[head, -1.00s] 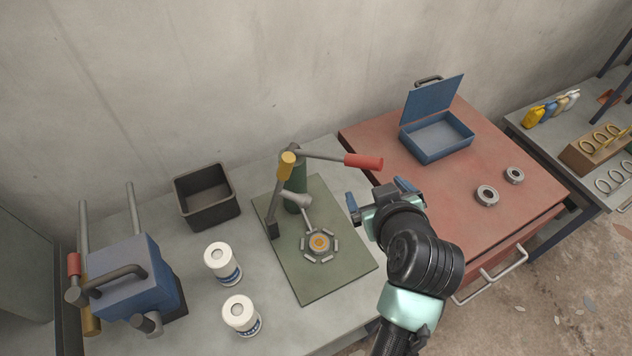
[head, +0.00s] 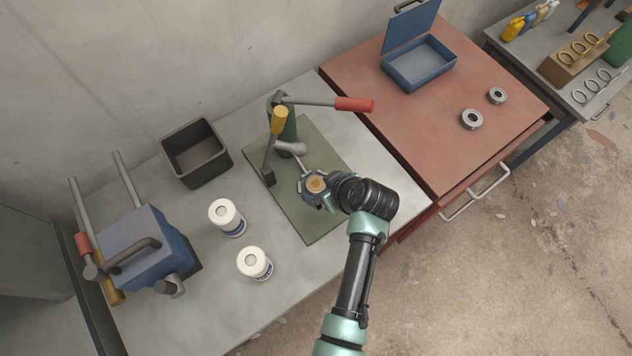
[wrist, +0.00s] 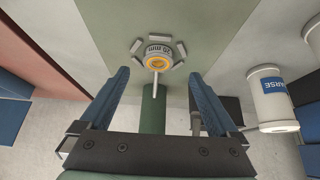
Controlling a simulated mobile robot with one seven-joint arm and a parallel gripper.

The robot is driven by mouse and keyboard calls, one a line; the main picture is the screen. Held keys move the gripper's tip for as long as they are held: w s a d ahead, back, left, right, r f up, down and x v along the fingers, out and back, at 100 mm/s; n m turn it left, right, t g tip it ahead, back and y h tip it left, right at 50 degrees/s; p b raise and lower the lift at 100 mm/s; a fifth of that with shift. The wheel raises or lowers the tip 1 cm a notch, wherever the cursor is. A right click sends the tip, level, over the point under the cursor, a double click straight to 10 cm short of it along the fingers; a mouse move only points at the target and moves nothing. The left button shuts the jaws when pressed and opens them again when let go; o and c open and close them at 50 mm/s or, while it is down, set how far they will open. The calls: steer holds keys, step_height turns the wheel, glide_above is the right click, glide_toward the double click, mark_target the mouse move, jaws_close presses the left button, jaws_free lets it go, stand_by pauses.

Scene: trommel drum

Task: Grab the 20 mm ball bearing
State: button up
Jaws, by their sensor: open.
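A round grey piece with an orange centre (head: 316,183) sits on a green plate (head: 311,226). It also shows in the wrist view (wrist: 157,61), with several small grey blocks around it and an "mm" label whose digits I cannot read surely. My gripper (head: 325,197) is open; its blue fingers in the wrist view (wrist: 160,76) point towards the piece, with nothing between them. In the head view it overlaps the piece's near side; I cannot tell whether they touch. Two grey bearing-like rings, a larger one (head: 471,119) and a smaller one (head: 496,95), lie on the red cabinet top.
A green press (head: 287,128) with a red-handled lever (head: 354,104) stands behind the piece. Two white cans (head: 227,217) (head: 254,264), a black bin (head: 196,153) and a blue machine (head: 150,252) are to the left. An open blue box (head: 418,63) is on the red cabinet (head: 400,135).

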mark_target(315, 184)
steer(key=shift+p+x, duration=0.3)
steer(key=shift+x, duration=2.15)
steer(key=shift+w, duration=0.1)
jaws_close()
